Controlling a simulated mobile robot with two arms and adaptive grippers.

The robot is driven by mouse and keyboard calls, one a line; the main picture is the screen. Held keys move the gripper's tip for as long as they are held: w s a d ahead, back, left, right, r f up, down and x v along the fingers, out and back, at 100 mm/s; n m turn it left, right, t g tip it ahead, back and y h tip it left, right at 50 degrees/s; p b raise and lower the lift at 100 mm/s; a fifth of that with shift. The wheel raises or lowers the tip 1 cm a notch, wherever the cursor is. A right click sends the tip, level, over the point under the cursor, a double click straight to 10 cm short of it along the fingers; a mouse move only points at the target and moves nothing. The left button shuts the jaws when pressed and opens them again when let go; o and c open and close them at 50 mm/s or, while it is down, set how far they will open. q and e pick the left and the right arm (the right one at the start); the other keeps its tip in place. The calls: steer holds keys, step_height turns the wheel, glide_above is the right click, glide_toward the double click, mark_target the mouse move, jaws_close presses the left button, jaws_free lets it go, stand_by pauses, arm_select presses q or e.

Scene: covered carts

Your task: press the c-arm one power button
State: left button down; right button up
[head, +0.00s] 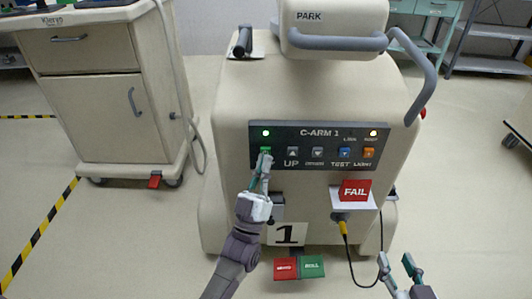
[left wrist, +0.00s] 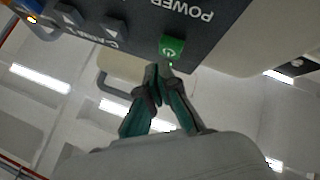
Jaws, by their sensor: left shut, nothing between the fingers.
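The C-arm 1 unit (head: 225,120) is a cream cart with a dark control panel (head: 335,131) facing me. The green power button (head: 265,149) is at the panel's left end, below a lit green lamp (head: 266,132). In the left wrist view the power button (left wrist: 173,46) shows its power symbol beside the word POWER. My left gripper (head: 265,158) is shut and empty, with its tips right at the lower edge of the button. I cannot tell whether they touch it. My right gripper (head: 396,260) is open and empty at the lower right, away from the panel.
Other buttons, such as the blue TEST button (head: 344,153) and orange LIGHT button (head: 369,153), sit along the panel. A red FAIL tag (head: 355,190) and a yellow plug (head: 342,227) with a black cable are below. Another cart (head: 85,90) stands left.

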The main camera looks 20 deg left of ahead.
arm_select(q)
steer(key=shift+w, duration=0.15)
stand_by(0.3)
steer(key=shift+w+a, duration=0.15)
steer(key=shift+w, duration=0.15)
arm_select(e)
steer(key=shift+w+r, duration=0.15)
steer(key=shift+r, duration=0.25)
arm_select(q)
steer(key=shift+w, duration=0.2)
arm_select(e)
steer(key=shift+w+a+r+t+y, duration=0.15)
steer(key=shift+r+t+y, duration=0.15)
steer(key=shift+t, duration=0.2)
arm_select(q)
steer(key=shift+s, duration=0.65)
arm_select(e)
steer(key=shift+s+d+f+g+h, duration=0.2)
steer(key=shift+s+f+g, duration=0.25)
steer(key=shift+f, duration=0.3)
steer(key=shift+s+d+f+g+h, duration=0.15)
steer(key=shift+s+f+g+h, duration=0.05)
steer(key=shift+f+g, duration=0.45)
arm_select(q)
steer(key=shift+d, duration=0.2)
